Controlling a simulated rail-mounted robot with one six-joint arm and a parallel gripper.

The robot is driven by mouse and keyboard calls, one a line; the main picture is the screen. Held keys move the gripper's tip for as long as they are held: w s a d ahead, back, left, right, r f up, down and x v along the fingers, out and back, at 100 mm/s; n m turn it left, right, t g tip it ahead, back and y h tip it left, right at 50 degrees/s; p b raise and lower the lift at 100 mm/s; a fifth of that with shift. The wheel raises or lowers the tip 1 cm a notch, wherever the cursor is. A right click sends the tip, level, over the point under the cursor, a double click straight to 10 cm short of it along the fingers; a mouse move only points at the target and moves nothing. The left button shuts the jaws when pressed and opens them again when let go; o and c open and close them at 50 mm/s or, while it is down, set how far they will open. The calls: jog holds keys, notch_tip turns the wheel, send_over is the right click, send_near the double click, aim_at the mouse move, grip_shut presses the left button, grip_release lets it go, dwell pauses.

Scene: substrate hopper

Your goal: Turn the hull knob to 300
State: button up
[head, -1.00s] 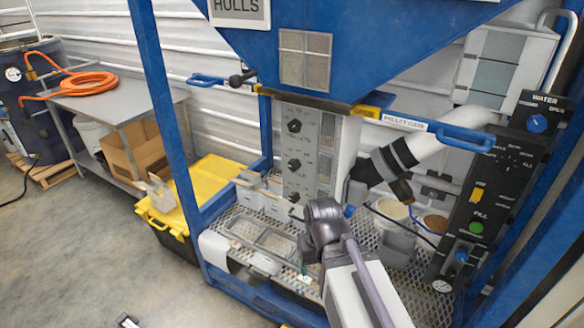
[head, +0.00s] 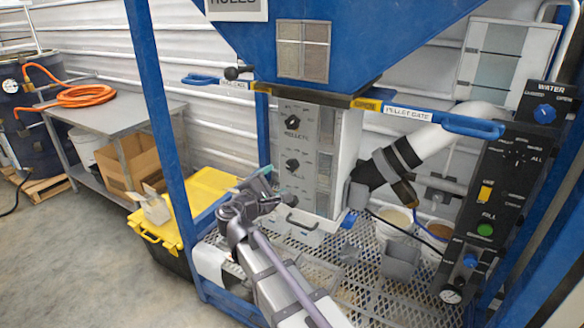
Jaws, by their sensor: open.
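A grey panel (head: 343,140) under the blue hopper carries two dark knobs, an upper knob (head: 292,121) and a lower knob (head: 292,165). "PELLETS" is printed between them. The scale numbers are too small to read, and I cannot tell for sure which knob is the hull one or where each points. My gripper (head: 270,190) is open and empty, just left of and below the lower knob, close to the panel's lower left edge. It appears apart from both knobs.
The blue hopper (head: 365,45) hangs above, with a pellet gate handle (head: 470,124) at right. A blue post (head: 160,110) stands left of my arm. A black control panel (head: 500,190) is at right. Buckets and a grey scoop (head: 402,260) sit on the mesh shelf.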

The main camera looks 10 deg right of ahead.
aim_at(291, 167)
jog(key=x, duration=1)
jog(key=shift+w+d, duration=0.15)
jog(key=shift+d, duration=0.1)
jog(key=shift+c, duration=0.2)
jog(key=c, duration=0.9)
